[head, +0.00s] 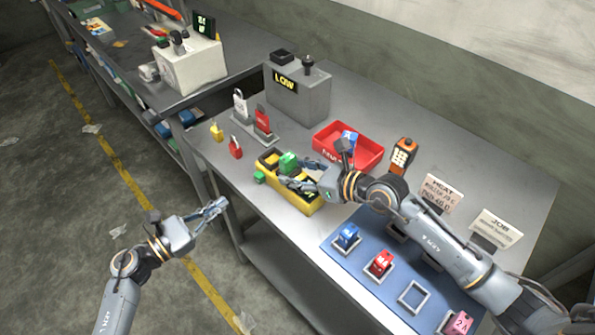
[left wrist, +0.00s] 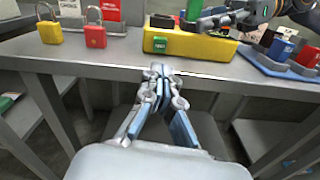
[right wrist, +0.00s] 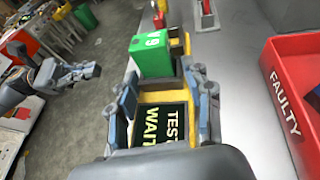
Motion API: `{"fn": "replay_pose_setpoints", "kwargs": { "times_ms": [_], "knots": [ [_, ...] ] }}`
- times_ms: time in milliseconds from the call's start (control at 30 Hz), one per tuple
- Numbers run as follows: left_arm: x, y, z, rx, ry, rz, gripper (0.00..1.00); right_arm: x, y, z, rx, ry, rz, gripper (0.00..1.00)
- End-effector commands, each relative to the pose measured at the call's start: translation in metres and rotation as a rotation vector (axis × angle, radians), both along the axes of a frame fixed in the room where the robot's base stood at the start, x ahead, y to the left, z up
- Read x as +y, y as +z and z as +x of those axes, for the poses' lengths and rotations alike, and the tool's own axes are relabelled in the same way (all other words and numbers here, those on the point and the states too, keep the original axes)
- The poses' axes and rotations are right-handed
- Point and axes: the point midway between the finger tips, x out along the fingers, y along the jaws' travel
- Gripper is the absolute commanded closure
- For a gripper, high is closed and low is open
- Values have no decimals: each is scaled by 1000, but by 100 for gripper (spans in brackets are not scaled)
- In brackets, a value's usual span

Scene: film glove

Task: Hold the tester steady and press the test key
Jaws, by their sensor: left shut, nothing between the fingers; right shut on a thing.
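The yellow tester (head: 303,206) stands near the front edge of the grey bench. A green block (head: 289,163) sits upright in its top; it also shows in the right wrist view (right wrist: 151,54). The tester's dark display (right wrist: 158,124) reads TEST WAIT. A small green key (left wrist: 159,45) sits on the tester's front side, also visible in the head view (head: 259,177). My right gripper (right wrist: 160,85) is shut on the tester, one finger on each side of the display. My left gripper (head: 220,204) is shut and empty, off the bench's front edge, apart from the tester and key.
A red FAULTY bin (head: 362,157) with a blue block stands behind the tester. A blue mat (head: 345,261) with blocks is to the right. A grey LOW box (head: 300,95) stands behind. Open floor surrounds my left arm.

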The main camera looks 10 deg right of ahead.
Motion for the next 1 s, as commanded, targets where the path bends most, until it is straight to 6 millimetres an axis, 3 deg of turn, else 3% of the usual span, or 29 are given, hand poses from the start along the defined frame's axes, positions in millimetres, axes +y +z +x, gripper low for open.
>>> {"fn": "replay_pose_setpoints", "kwargs": {
  "times_ms": [700, 1000],
  "knots": [
    [-1, 0, 1, 14, 12, -7, 100, 0, -1, 0, 1, 1, -3, 100],
    [-13, -3, 15, 246, 250, -182, 100, 0, -1, 0, 1, 1, -3, 100]
  ]
}}
